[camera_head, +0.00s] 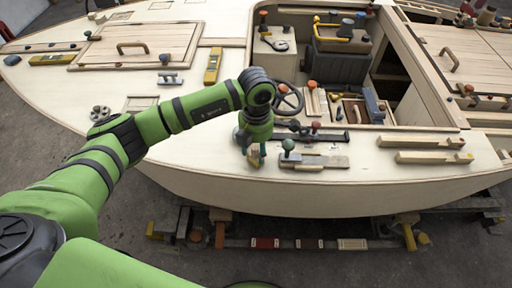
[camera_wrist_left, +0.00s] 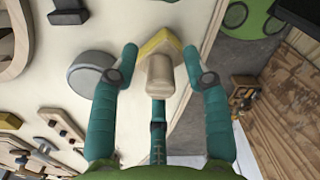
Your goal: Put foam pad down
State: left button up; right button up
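The foam pad looks like a small beige block with a yellow wedge-shaped part; in the wrist view the pad (camera_wrist_left: 159,72) sits between the teal fingers of my left gripper (camera_wrist_left: 160,55). The two side fingertips lie close against its yellow part, and a third finger is behind the beige block. In the head view my left gripper (camera_head: 254,152) points down at the near edge of the pale plywood deck (camera_head: 190,150), with the pad (camera_head: 256,157) low between its fingertips. Whether the pad touches the deck is unclear. My right gripper is not in view.
A steering wheel (camera_head: 289,98) and dark rail (camera_head: 318,135) are behind. Pale wooden bars (camera_head: 422,141) lie farther right. The deck left of the gripper is mostly clear.

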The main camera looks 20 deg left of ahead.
aim_at(256, 147)
pick_arm(q)
jog(key=shift+r, duration=0.45)
notch_tip(256, 147, up, 11)
jog(key=b, duration=0.2)
jog(key=shift+r+b, duration=0.2)
jog(key=shift+b, duration=0.15)
